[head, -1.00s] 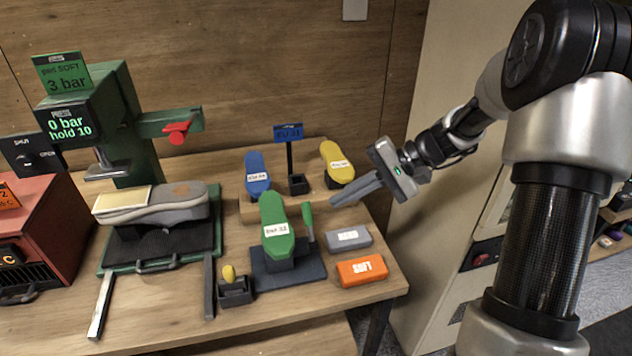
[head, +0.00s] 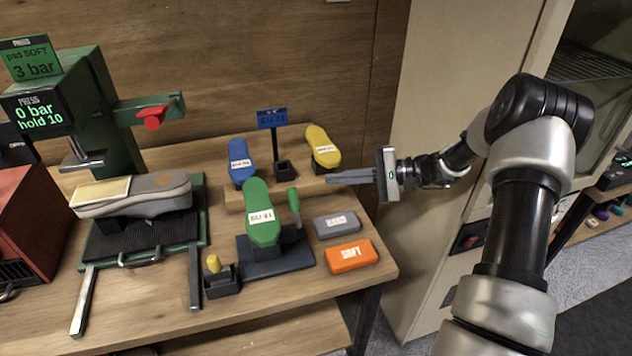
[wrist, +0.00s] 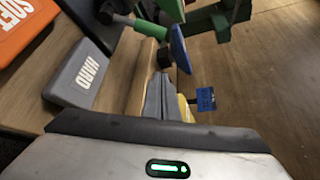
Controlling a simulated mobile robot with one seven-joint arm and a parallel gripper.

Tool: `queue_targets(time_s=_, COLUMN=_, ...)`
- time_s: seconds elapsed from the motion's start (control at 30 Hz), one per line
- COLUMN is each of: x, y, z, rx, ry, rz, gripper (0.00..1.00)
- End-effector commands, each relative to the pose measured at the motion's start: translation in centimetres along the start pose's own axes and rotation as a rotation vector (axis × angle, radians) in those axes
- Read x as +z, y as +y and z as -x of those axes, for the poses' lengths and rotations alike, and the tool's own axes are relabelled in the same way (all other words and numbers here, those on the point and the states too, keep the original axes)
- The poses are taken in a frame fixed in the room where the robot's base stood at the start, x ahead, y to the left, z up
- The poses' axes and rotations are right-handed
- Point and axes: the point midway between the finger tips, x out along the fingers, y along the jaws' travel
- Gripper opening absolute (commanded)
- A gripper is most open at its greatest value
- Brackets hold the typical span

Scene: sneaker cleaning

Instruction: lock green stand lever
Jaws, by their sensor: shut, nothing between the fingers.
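The green stand is a green shoe form (head: 262,212) on a dark base plate (head: 275,262). Its green-handled lever (head: 294,203) stands nearly upright at the right side of the form. In the wrist view the green lever handle (wrist: 150,27) shows near the top. My gripper (head: 330,179) is to the right of the lever and a little higher in the picture, apart from it. Its fingers point left and are shut and empty. In the wrist view the closed fingers (wrist: 160,95) are in the middle.
A grey HARD block (head: 337,225) and an orange SOFT block (head: 351,256) lie right of the stand. A blue form (head: 239,160) and yellow form (head: 322,146) stand behind. A green press (head: 105,115) holding a shoe (head: 135,195) is at left.

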Motion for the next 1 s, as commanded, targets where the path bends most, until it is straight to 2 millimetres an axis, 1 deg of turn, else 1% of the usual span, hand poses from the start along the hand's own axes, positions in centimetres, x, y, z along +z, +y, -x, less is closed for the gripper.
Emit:
queue_targets(time_s=0.17, x=0.1, y=0.1, z=-2.8, rx=0.001, ry=-0.005, rz=-0.001, gripper=0.0)
queue_targets(time_s=0.4, x=0.2, y=0.1, z=-8.1, rx=0.002, ry=-0.005, rz=-0.001, gripper=0.0)
queue_targets(time_s=0.5, x=0.2, y=0.1, z=-10.0, rx=0.002, ry=-0.004, rz=-0.001, gripper=0.0)
queue_targets(time_s=0.57, x=1.4, y=-0.2, z=-9.1, rx=0.002, ry=0.0, rz=-0.001, gripper=0.0)
queue_targets(time_s=0.7, x=2.9, y=-0.1, z=-8.5, rx=0.001, ry=0.0, rz=-0.002, gripper=0.0)
queue_targets(time_s=0.83, x=3.7, y=0.0, z=-8.2, rx=0.001, ry=0.0, rz=-0.001, gripper=0.0)
queue_targets(time_s=1.0, x=3.8, y=0.0, z=-8.2, rx=0.001, ry=0.0, rz=0.0, gripper=0.0)
